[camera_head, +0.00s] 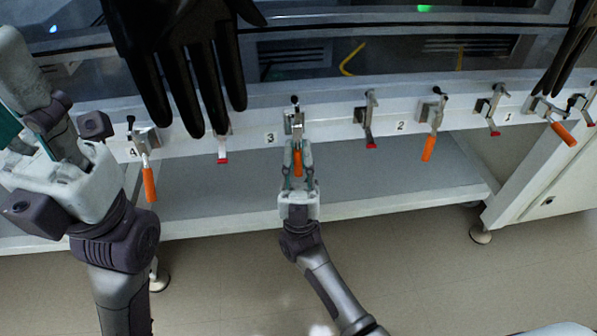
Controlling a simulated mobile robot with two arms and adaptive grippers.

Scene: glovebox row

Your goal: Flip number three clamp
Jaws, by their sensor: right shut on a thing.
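The number three clamp (294,122) is on the white front rail, just right of the label "3" (270,138). Its orange handle (297,163) hangs down. My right gripper (298,172) comes up from below and is shut on this orange handle, with a finger on each side of it. My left gripper (45,150) is at the far left, close to the camera, left of clamp four (145,140). Whether its fingers are open or shut is hard to make out.
Black gloves (180,60) hang over the rail at upper left, with another at upper right. Clamp two (435,115) and clamp one (545,110) have orange handles. Red-tipped latches (370,125) sit between the clamps. A grey shelf (390,175) lies below the rail.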

